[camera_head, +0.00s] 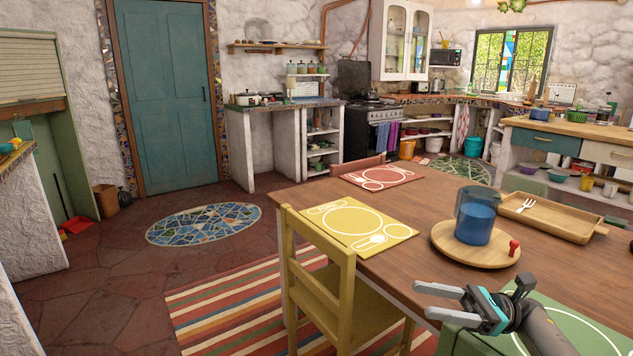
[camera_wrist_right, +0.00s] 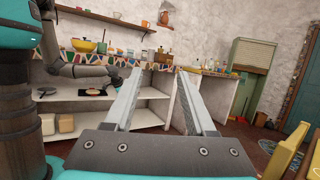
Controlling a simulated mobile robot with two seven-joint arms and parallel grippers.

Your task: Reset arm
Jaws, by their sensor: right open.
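My right gripper (camera_head: 422,300) is at the lower right of the head view, over the near edge of the wooden table (camera_head: 440,200). Its two grey fingers are apart with nothing between them. In the right wrist view its fingers (camera_wrist_right: 159,80) also stand apart and empty, pointing at shelves across the room. The head view does not show my left gripper. In the right wrist view, my grey left arm (camera_wrist_right: 80,71) reaches in from the left; its gripper end is too small to read.
A yellow chair (camera_head: 345,290) stands at the table's left side. The floor left of it is open.

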